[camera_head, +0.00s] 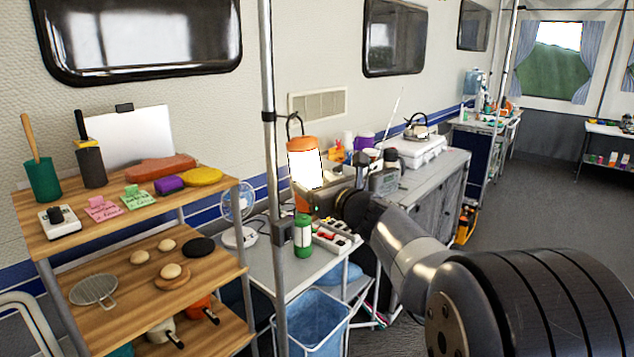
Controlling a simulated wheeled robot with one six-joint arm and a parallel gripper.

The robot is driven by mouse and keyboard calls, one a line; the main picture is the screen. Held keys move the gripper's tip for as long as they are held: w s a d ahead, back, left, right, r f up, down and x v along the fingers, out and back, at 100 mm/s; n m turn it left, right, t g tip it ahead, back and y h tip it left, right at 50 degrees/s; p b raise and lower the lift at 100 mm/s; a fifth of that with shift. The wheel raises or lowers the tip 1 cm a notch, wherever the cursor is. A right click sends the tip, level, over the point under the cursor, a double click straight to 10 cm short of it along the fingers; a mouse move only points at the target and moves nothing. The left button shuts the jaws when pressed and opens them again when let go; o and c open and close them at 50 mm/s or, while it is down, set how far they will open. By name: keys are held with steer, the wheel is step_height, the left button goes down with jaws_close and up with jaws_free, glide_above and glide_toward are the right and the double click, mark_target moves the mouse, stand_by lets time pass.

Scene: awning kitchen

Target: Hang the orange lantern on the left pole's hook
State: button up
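The orange lantern (304,146) is upright, with an orange cap, a bright white glowing panel and a thin dark handle loop on top. It is just right of the near grey pole (268,60), left in the picture. A dark clamp with a small hook (269,116) is on this pole, level with the handle's top; the handle looks close to it, but I cannot tell whether they touch. My gripper (316,198) reaches in from the right and appears shut on the lantern's lower body. The fingers are small and partly hidden.
A wooden shelf unit (70,240) with kitchen things stands at the left. Below the lantern, a side table (262,264) holds a green canister (303,236) and a tray of small items. A blue bin (312,318) stands under it. A grey counter (440,165) runs behind my arm.

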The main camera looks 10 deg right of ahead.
steer(key=o, duration=0.3)
steer(key=shift+r, duration=0.1)
steer(key=shift+s, duration=0.1)
steer(key=b+v, duration=0.1)
steer(key=v, duration=0.9)
steer(key=shift+s, duration=0.35)
steer(key=shift+w, duration=0.1)
steer(key=p+x, duration=0.1)
steer(key=x, duration=0.9)
steer(key=shift+w+r, duration=0.15)
steer(key=shift+w, duration=0.25)
steer(key=shift+s+d+r+p, duration=0.3)
steer(key=shift+s+r+p, duration=0.2)
steer(key=shift+p, duration=0.35)
steer(key=shift+f, duration=0.1)
steer(key=shift+f, duration=0.15)
